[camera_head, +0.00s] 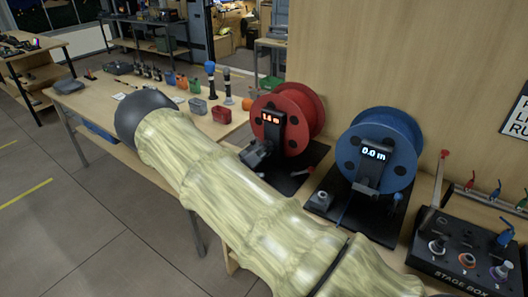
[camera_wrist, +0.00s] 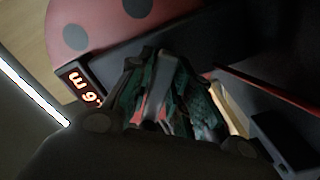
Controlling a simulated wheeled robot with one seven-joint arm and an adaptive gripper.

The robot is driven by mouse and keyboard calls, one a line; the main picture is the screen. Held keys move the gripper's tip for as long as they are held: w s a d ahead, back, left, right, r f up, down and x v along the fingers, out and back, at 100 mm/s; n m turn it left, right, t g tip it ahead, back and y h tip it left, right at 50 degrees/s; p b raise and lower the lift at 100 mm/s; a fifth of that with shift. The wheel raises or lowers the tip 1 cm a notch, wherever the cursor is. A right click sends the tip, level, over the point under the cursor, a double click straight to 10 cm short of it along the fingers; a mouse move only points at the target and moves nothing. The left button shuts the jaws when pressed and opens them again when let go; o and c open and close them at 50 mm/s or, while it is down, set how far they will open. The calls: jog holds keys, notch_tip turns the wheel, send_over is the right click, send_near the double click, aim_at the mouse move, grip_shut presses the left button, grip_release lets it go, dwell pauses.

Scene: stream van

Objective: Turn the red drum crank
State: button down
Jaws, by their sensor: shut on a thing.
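The red drum (camera_head: 296,110) stands on a black base on the bench, and its display (camera_head: 271,118) shows lit digits that look like 1.6 m. My gripper (camera_head: 262,150) is at the lower front left of the drum, beside the display post. In the wrist view my gripper (camera_wrist: 160,85) has its dark green fingers closed together close to the red drum (camera_wrist: 95,22). It is shut on the red drum's crank, whose handle is mostly hidden between the fingers. The display (camera_wrist: 82,88) shows at the left of the wrist view.
A blue drum (camera_head: 385,140) reading 0.0 m stands close to the right. A stage box (camera_head: 465,255) with knobs sits further right. Small bins (camera_head: 221,114) and microphones stand on the bench at the left. My arm covers the front of the bench; a wall stands behind the drums.

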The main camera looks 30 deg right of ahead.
jog(key=m+b, duration=0.1)
jog(key=b, duration=0.1)
jog(key=m+b, duration=0.2)
jog(key=shift+f+m+b, duration=0.3)
jog(key=shift+f, duration=0.1)
jog(key=m+b, duration=0.3)
jog(key=shift+m+b, duration=0.3)
jog(key=shift+b, duration=0.1)
jog(key=m+b, duration=1)
jog(key=m, duration=0.1)
jog(key=shift+b, duration=0.4)
jog(key=m+b, duration=0.3)
jog(key=b, duration=0.1)
jog(key=shift+m, duration=0.3)
jog(key=m+b, duration=0.3)
jog(key=shift+b, duration=0.35)
jog(key=m+b, duration=0.3)
jog(key=shift+r, duration=0.25)
